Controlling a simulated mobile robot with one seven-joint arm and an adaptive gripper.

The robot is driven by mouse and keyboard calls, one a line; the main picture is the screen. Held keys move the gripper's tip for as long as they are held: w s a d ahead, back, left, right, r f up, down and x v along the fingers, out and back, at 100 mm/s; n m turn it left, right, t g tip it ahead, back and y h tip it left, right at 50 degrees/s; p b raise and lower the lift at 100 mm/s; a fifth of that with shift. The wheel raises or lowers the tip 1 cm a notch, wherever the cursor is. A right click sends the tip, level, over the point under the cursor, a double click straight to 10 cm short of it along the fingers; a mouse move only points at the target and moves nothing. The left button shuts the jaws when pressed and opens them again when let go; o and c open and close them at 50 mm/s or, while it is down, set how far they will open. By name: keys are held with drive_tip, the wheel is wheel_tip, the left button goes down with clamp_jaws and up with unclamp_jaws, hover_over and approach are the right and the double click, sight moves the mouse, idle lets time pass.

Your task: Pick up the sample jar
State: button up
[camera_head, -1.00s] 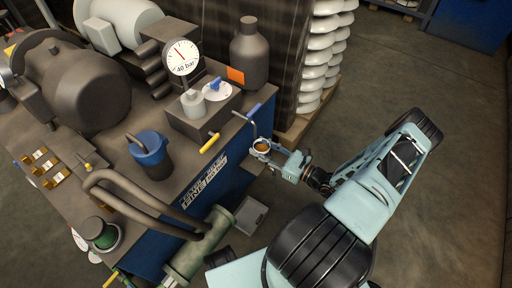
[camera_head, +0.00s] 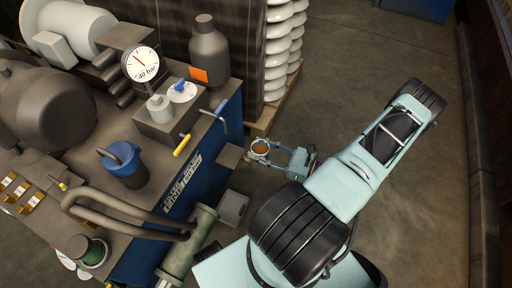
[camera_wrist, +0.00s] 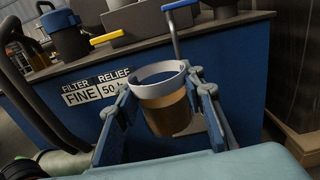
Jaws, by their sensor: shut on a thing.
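The sample jar (camera_wrist: 164,104) is a small cup with a pale rim and amber-brown contents. In the wrist view it sits upright or nearly so between the two fingers of my gripper (camera_wrist: 162,112). The fingers are shut on its sides. In the head view the jar (camera_head: 261,147) shows from above at the end of my gripper (camera_head: 262,152). It is held in the air beside the blue front of the machine, clear of the machine's top. The jar's underside is hidden in the head view.
The blue machine (camera_head: 207,168) fills the left side, with a gauge (camera_head: 141,64), a yellow lever (camera_head: 182,145) and a blue-handled lever (camera_head: 221,108) near its edge. A green-grey pipe fitting (camera_head: 187,245) projects at its front. White insulator stacks (camera_head: 277,50) stand behind. Floor at right is clear.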

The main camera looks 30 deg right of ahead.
drive_tip(key=b+v, duration=0.1)
drive_tip(key=v, duration=0.6)
drive_tip(key=shift+s+d+r, duration=0.15)
drive_tip(key=shift+s+r, duration=0.1)
drive_tip(key=shift+r, duration=0.2)
idle(0.9)
idle(0.3)
